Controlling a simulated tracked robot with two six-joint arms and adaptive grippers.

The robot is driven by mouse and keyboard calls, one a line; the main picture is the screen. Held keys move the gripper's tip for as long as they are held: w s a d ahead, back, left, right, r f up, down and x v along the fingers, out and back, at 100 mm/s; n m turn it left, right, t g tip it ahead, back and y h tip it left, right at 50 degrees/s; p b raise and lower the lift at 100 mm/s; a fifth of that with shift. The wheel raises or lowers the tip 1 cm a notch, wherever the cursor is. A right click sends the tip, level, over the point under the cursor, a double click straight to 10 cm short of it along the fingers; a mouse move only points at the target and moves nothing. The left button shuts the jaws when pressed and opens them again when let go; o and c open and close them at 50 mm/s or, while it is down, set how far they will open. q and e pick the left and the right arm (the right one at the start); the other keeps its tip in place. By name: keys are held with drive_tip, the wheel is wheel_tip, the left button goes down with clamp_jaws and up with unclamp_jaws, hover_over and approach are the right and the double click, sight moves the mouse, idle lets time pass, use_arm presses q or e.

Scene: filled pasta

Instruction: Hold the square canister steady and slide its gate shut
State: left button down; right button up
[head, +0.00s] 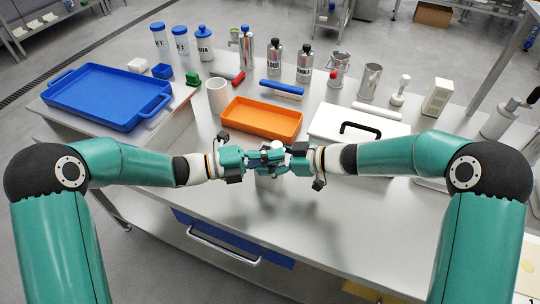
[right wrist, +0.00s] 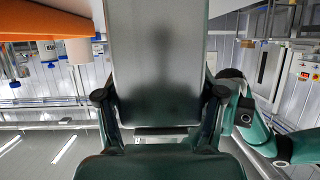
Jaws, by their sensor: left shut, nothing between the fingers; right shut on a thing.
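The square canister is a brushed-metal box. Its flat face (right wrist: 155,50) fills the middle of the right wrist view, and in the head view it is mostly hidden behind my grippers. My right gripper (head: 286,159) is shut on it, with a finger pad on each side edge in the wrist view. My left gripper (head: 254,160) is shut and empty, close against the canister's left side in the head view. I cannot tell whether it touches. The gate cannot be made out clearly. A small white rounded part (head: 277,146) shows between the grippers.
An orange tray (head: 262,119) lies just behind the grippers, with a white mug (head: 217,95) at its left. A white case with black handle (head: 358,130) stands to the right. A blue tray (head: 106,96) is far left. The counter's front is clear.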

use_arm(q)
drive_tip(key=shift+w+a, duration=0.35)
drive_tip(key=shift+a, duration=0.55)
drive_tip(key=shift+w+a, duration=0.3)
drive_tip(key=shift+a, duration=0.65)
drive_tip(key=v, duration=0.9)
drive_tip(key=shift+s+a, duration=0.15)
drive_tip(key=shift+a, duration=0.2)
use_arm(e)
drive_tip(key=o, duration=1.5)
drive_tip(key=shift+d, duration=0.1)
